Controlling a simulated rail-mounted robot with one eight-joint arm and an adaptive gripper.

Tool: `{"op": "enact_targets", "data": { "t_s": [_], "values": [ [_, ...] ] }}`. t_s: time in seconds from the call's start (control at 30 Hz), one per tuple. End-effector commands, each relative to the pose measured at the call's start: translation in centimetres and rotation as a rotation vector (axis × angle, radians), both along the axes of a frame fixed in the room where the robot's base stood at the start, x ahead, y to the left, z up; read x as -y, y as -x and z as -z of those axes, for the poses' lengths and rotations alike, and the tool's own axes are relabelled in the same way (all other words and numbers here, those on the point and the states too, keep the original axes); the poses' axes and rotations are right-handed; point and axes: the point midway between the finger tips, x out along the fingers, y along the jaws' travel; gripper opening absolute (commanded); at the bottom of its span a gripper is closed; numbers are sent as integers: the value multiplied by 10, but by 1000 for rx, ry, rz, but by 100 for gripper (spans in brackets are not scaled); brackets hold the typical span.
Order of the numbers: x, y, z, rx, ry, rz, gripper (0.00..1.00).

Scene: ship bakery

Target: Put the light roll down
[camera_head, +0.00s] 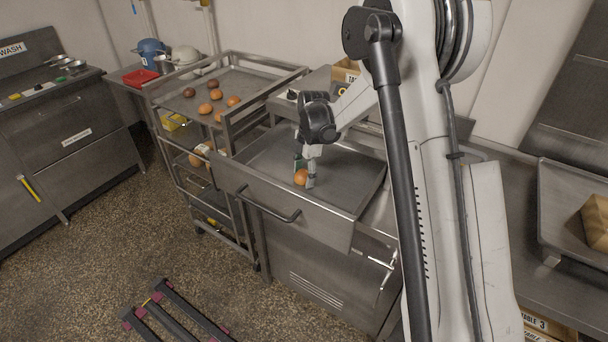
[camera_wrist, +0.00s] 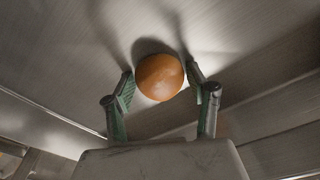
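The light roll (camera_head: 300,177), a round orange-brown bun, is inside the open steel drawer (camera_head: 262,195), near its front wall. In the wrist view the roll (camera_wrist: 160,77) is at the fingertips, close against the metal floor, with its shadow right beside it. My gripper (camera_head: 306,172) reaches down into the drawer at the roll. In the wrist view my gripper (camera_wrist: 160,80) has its two green-padded fingers apart, one on each side of the roll, with narrow gaps showing. The roll's underside is hidden.
A rack trolley (camera_head: 150,95) to the left carries several brown rolls on its top tray and more below. The rest of the drawer floor is bare. A tray (camera_head: 548,225) with a loaf (camera_head: 597,222) is on the right counter. The drawer walls stand close around my gripper.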

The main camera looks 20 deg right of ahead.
Motion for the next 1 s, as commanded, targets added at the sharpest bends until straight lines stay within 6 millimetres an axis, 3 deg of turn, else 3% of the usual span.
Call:
{"op": "enact_targets", "data": {
  "t_s": [0.1,0.47,1.0],
  "values": [
    [0,0,-1,0,0,0,66],
    [0,0,-6,0,0,0,66],
    [12,-2,-101,0,0,0,66]
  ]
}}
